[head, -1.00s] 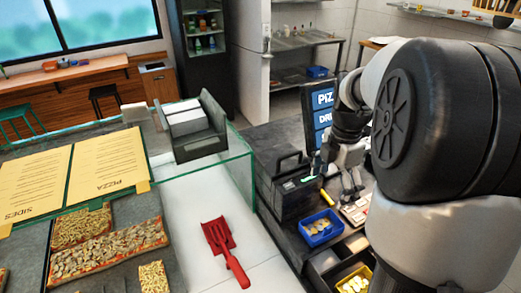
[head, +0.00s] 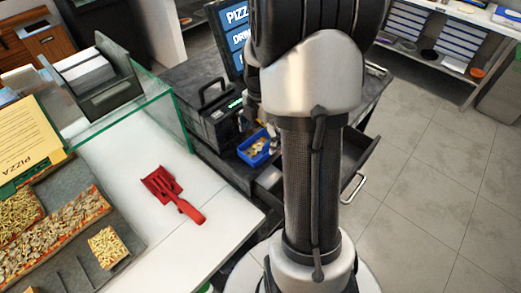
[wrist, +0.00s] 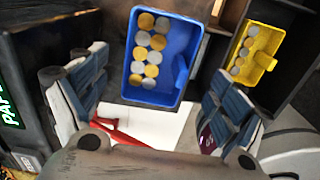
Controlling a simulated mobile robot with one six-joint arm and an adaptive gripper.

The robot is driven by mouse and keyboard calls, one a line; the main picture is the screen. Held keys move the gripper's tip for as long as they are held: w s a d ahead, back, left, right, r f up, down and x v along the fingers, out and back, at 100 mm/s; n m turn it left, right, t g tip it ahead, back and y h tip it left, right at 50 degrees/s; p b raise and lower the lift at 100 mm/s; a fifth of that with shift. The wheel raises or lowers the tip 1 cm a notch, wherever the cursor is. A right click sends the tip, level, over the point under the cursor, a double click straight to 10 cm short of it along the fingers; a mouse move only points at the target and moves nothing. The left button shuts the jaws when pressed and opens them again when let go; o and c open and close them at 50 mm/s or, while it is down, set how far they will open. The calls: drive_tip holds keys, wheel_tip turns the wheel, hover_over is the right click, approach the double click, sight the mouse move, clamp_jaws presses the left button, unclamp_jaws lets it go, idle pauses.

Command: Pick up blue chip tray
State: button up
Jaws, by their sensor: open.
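The blue chip tray (wrist: 180,47) holds several gold and silver round chips. In the wrist view it lies ahead between the fingers of my gripper (wrist: 160,72), which is open and empty. The left finger is close to the tray's left side; the right finger is below and right of it. I cannot tell whether either touches. In the head view the blue tray (head: 258,160) sits beside the black box with a handle, its right side cut off by my arm.
A yellow tray (wrist: 262,61) with chips lies in a dark compartment right of the blue tray. A black handled box (head: 212,112) and a menu screen (head: 236,35) stand close by. An open drawer (head: 357,160) juts out. A red scoop (head: 172,195) lies on the white counter.

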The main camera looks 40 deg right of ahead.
sight(259, 151)
wheel_tip(259, 151, down, 4)
drive_tip(key=shift+w+f+b, duration=0.15)
drive_tip(key=shift+f+b, duration=0.05)
drive_tip(key=shift+b, duration=0.2)
drive_tip(key=shift+c, duration=0.2)
drive_tip(key=c, duration=1.2)
drive_tip(key=shift+o, duration=0.2)
drive_tip(key=shift+r, duration=0.15)
